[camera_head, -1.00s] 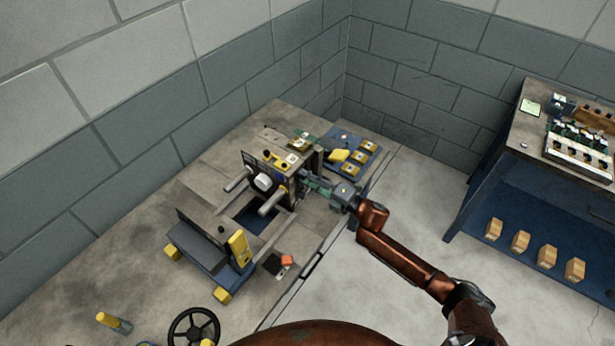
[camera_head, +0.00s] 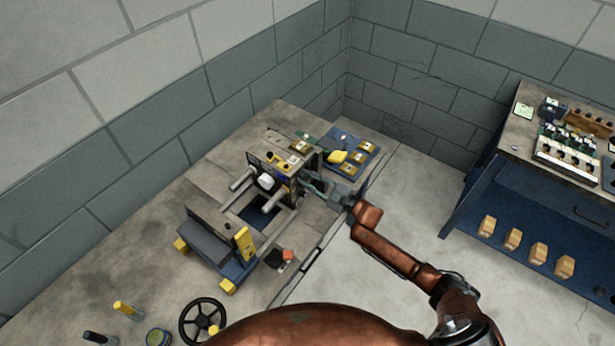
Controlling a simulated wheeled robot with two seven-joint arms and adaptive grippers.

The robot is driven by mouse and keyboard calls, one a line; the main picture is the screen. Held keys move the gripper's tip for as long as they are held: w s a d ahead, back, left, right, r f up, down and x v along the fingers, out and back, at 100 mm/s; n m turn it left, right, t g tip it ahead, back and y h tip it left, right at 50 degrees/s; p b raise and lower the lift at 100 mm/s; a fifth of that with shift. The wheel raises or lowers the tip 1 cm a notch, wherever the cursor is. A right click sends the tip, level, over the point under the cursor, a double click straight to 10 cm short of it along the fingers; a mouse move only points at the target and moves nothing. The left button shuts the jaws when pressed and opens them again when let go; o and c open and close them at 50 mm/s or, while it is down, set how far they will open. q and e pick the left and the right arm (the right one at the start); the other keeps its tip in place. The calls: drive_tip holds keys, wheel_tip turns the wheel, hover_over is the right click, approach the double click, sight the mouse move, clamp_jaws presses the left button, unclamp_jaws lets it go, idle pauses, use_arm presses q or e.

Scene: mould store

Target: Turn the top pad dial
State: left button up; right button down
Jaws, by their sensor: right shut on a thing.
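The machine (camera_head: 273,172) has a dark upright plate with yellow and black fittings on top, a white round part (camera_head: 266,181) on its front and pale guide bars. It stands on a grey bench (camera_head: 205,170). My right gripper (camera_head: 306,178) reaches in from the right and is shut against the right side of the machine's upright plate. The part between its fingers is too small and hidden to make out; by its place it appears to be the top pad dial. My left gripper is not in view.
A blue tray (camera_head: 366,147) with yellow pieces lies behind my right gripper. A yellow-ended carriage (camera_head: 225,257) and a black handwheel (camera_head: 203,320) are nearer. A blue workbench (camera_head: 500,180) stands at the right, with clear floor (camera_head: 400,205) between.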

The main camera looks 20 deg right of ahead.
drive_tip(key=shift+m+p, duration=0.65)
drive_tip(key=shift+m, duration=1.05)
drive_tip(key=shift+f, duration=0.1)
drive_tip(key=c, duration=1.8)
unclamp_jaws()
drive_tip(key=shift+o, duration=0.2)
drive_tip(key=v, duration=1.2)
